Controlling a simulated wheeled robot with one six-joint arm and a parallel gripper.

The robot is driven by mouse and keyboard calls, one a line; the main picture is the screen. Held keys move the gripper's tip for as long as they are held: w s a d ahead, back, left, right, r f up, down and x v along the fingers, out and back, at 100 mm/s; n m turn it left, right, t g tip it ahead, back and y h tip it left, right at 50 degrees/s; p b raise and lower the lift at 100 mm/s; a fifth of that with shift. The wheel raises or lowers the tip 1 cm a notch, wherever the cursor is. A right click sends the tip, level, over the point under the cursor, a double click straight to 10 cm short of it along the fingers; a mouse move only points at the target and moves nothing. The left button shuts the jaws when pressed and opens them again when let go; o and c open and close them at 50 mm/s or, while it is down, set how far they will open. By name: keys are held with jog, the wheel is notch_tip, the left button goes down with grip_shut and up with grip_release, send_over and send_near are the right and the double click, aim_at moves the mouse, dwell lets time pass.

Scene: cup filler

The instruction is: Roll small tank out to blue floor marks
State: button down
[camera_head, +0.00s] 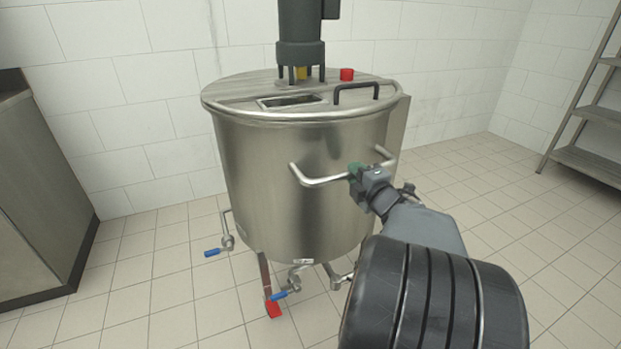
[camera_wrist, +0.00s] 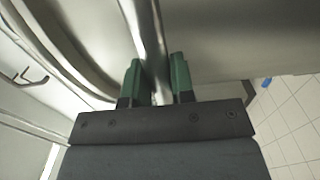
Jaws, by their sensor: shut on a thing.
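The small tank (camera_head: 265,170) is a round stainless steel vessel on legs, with a flat lid and a dark motor (camera_head: 300,30) on top. A bent steel push handle (camera_head: 318,180) sticks out from its front side. My gripper (camera_head: 357,172) is shut on this handle near its right part. In the wrist view, the green fingertips (camera_wrist: 158,82) lie on both sides of the handle bar (camera_wrist: 146,35). A red piece (camera_head: 273,308) is at the foot of a front leg. No blue floor marks can be made out.
Valves with blue levers (camera_head: 212,252) hang low on the tank. A steel cabinet (camera_head: 40,190) stands at the left, and a shelf rack (camera_head: 590,115) at the right. A white tiled wall (camera_head: 130,100) is behind. Tiled floor (camera_head: 470,200) is clear to the right.

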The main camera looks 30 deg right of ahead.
jog(key=s+a, duration=0.1)
jog(key=s, duration=0.9)
jog(key=shift+s+a, duration=0.15)
jog(key=shift+s, duration=0.05)
dwell(0.4)
jog(key=s+a+p, duration=0.1)
jog(key=s+a, duration=0.1)
jog(key=s, duration=1.8)
jog(key=shift+s+a+r, duration=0.15)
jog(key=shift+s, duration=0.2)
dwell(0.5)
jog(key=p, duration=0.2)
jog(key=shift+s+a+p, duration=0.2)
jog(key=shift+s+p, duration=0.1)
jog(key=shift+p, duration=0.05)
